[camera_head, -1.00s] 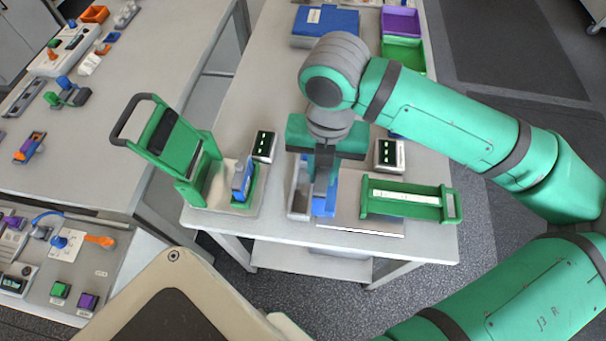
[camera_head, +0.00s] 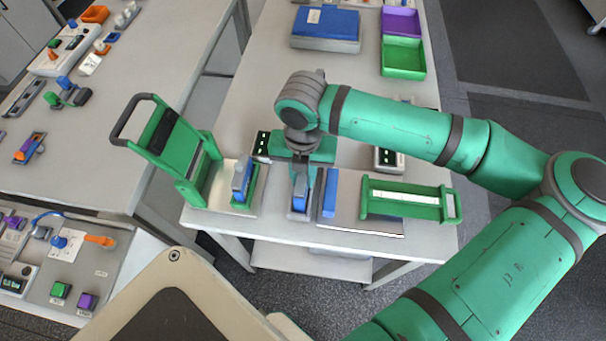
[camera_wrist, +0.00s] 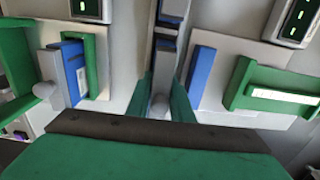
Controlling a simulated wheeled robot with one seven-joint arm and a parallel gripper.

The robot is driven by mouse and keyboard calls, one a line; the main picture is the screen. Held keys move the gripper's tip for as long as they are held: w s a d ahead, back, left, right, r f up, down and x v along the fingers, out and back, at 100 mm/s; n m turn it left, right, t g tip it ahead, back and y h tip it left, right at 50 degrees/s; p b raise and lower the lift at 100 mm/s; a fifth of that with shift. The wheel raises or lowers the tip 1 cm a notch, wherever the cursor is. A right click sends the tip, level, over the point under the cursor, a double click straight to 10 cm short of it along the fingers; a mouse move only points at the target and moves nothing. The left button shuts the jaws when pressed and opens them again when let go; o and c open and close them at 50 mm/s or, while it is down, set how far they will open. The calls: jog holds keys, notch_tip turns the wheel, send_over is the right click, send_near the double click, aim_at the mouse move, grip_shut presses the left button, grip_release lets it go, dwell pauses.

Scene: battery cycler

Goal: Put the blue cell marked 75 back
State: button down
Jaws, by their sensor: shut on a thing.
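My gripper (camera_head: 301,172) points down over a narrow grey trough (camera_head: 289,212) at the front middle of the table. It is shut on a blue cell (camera_head: 299,204), mostly hidden between the fingers. In the wrist view a rounded grey end shows between the fingertips (camera_wrist: 163,100), with blue parts in the trough beyond. Another blue cell (camera_head: 330,192) stands on the flat grey plate just right of my gripper, apart from it. A third blue cell (camera_head: 241,177) sits in the green-framed fixture at left. No number is legible on any cell.
A green fixture with a tall lever handle (camera_head: 165,140) stands left of my gripper. A green frame with a white strip (camera_head: 408,198) lies at right. Small dark displays (camera_head: 262,143) stand behind. A blue-lidded box (camera_head: 325,26) and a green bin (camera_head: 403,58) are farther back.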

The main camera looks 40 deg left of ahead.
jog(key=shift+f, duration=0.15)
jog(key=c, duration=1.6)
grip_release()
jog(key=shift+o, duration=0.2)
notch_tip(320, 180, up, 12)
jog(key=shift+r, duration=0.2)
